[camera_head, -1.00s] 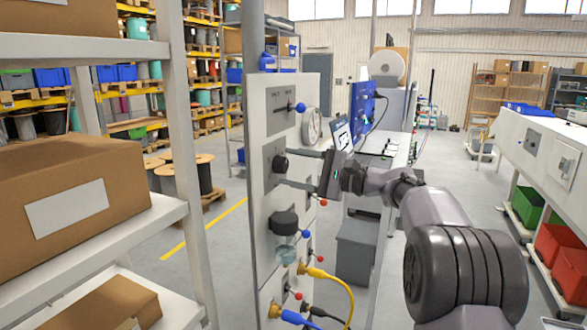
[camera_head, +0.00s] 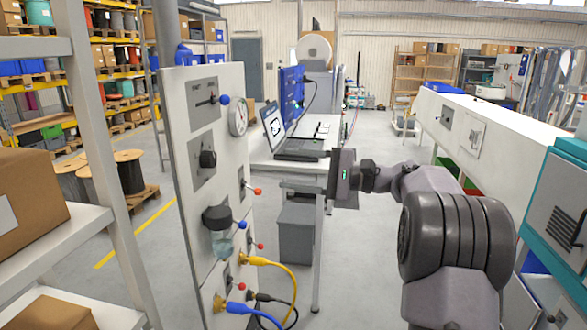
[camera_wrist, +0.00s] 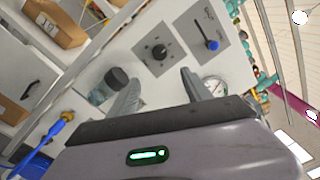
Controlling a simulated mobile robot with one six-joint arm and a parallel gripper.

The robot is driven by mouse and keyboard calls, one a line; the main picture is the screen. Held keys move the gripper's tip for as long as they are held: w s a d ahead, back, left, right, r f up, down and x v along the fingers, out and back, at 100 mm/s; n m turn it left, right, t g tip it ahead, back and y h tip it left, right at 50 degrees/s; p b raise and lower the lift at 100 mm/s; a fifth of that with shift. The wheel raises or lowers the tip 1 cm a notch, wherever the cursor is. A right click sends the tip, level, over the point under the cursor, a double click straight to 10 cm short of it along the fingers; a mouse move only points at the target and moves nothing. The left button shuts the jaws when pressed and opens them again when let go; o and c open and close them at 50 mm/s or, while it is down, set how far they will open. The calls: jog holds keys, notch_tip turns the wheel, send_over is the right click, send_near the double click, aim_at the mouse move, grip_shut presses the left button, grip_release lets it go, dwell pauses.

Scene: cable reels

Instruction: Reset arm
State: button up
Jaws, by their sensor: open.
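My gripper (camera_head: 290,189) is at the end of my arm in the middle of the head view, pointing left toward the white control panel (camera_head: 178,120). In the wrist view the two fingers of my gripper (camera_wrist: 160,92) stand apart with nothing between them. The panel shows beyond them, with a black rotary knob (camera_wrist: 159,51) and a blue-tipped lever (camera_wrist: 212,45). In the head view the knob (camera_head: 208,159) is clear of the fingers, with a gap between.
A workbench with a laptop (camera_head: 297,148) stands behind my gripper. Yellow (camera_head: 280,264) and blue cables hang from the panel's lower part. A shelf with boxes (camera_head: 30,190) is at left, a long white cabinet (camera_head: 480,125) at right. Floor shows between panel and bench.

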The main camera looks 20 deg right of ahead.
jog(key=s+a+f+n+g+h+b, duration=0.1)
jog(key=s+a+f+n+g+h, duration=0.2)
jog(key=s+a, duration=0.7)
jog(key=s+a+f+n+g+h, duration=0.1)
jog(key=s+a+f+g+h, duration=0.25)
jog(key=s+a+f, duration=0.55)
jog(key=s+f+n+t+h, duration=0.1)
jog(key=s+f+n+h, duration=0.3)
jog(key=s, duration=0.9)
notch_tip(320, 180, down, 3)
jog(key=shift+s+d+r+h+b, duration=0.2)
jog(key=shift+s+h+b, duration=0.2)
jog(key=shift+h, duration=0.65)
